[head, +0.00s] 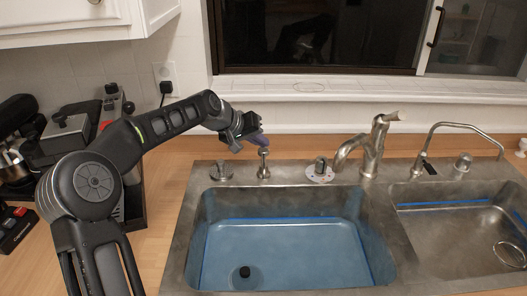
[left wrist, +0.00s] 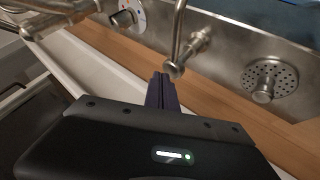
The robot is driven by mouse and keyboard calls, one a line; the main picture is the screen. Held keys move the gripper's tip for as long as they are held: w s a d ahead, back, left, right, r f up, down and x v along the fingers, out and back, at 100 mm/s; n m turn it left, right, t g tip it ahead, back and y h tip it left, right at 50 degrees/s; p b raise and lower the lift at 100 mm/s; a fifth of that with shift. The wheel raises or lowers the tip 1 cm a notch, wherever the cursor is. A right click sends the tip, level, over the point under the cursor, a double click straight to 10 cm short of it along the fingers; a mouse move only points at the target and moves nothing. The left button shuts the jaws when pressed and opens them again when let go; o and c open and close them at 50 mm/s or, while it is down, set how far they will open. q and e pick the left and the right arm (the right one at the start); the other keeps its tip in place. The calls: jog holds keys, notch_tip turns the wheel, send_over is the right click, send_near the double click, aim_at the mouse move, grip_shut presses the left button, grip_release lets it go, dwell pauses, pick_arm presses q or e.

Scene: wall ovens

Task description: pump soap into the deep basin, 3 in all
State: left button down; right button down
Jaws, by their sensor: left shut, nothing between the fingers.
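The soap pump (head: 263,168) is a small metal post on the sink's back ledge, behind the deep basin (head: 285,255). It also shows in the left wrist view (left wrist: 178,62). The deep basin is the large left one, with a bluish floor and a dark round drain. My left gripper (head: 261,141) is at the pump's head, its purple fingers shut and empty. In the left wrist view the fingertips (left wrist: 161,78) are close beside the pump's head; I cannot tell whether they touch. My right gripper is in neither view.
A round knob fitting (head: 222,170) stands left of the pump. A control knob on a pale plate (head: 319,172) and the tall faucet (head: 372,145) stand to the right. The window sill (head: 310,88) is behind. A coffee machine (head: 70,135) is at the left.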

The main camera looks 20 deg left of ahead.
pick_arm(q)
jog(key=shift+s+f+b, duration=0.1)
jog(key=shift+f+b, duration=0.9)
jog(key=shift+f, duration=0.25)
dwell(1.1)
dwell(0.3)
jog(key=shift+r+p, duration=1.05)
jog(key=shift+r, duration=0.65)
jog(key=shift+r+p, duration=1.75)
jog(key=shift+r, duration=0.8)
